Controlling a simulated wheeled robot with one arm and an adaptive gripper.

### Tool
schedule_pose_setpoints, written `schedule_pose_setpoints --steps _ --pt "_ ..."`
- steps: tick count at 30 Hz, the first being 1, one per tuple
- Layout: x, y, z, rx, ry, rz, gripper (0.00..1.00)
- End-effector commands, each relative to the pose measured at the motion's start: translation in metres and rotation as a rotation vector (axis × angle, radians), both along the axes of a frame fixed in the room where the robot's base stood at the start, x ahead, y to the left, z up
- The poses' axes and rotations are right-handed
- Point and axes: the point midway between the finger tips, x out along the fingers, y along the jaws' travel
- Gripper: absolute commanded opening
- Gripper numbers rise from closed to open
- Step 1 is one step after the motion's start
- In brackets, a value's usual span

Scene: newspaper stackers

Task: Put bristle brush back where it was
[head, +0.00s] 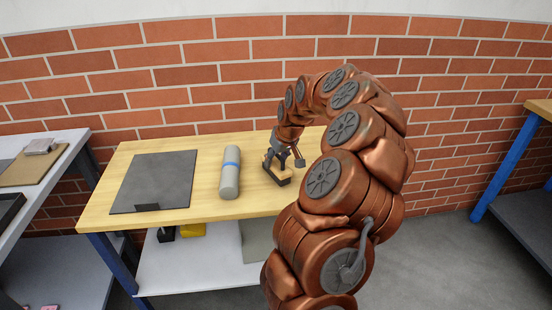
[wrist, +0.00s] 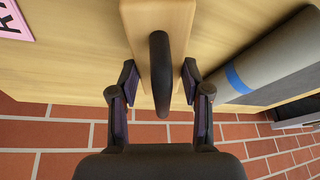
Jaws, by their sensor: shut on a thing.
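The bristle brush (wrist: 175,14) is a pale wooden block with a dark curved handle (wrist: 159,72) on top, seen in the wrist view. I cannot tell whether the brush touches the tabletop. Its bristles are hidden.
The wooden table (head: 118,218) also holds a dark flat mat (head: 155,180) and a grey roll (head: 229,178) with a blue band, left of my gripper. A pink card (wrist: 14,20) shows in the wrist view. A brick wall (head: 220,55) stands close behind the table.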

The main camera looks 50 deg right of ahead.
Motion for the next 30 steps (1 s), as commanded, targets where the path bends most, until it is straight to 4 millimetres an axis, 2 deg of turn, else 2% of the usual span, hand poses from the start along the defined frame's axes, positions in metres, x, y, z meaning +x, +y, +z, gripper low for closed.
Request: schedule_pose_setpoints --steps 8,9,15,25,30 --pt "0.000 0.000 -0.004 0.000 -0.001 0.000 0.10" --pt "0.000 0.000 -0.003 0.000 -0.001 0.000 0.52" --pt "0.000 0.000 -0.002 0.000 -0.001 0.000 0.72" --pt "0.000 0.000 -0.001 0.000 -0.001 0.000 0.73" --pt "-0.003 0.000 0.009 -0.001 -0.002 0.000 0.73"
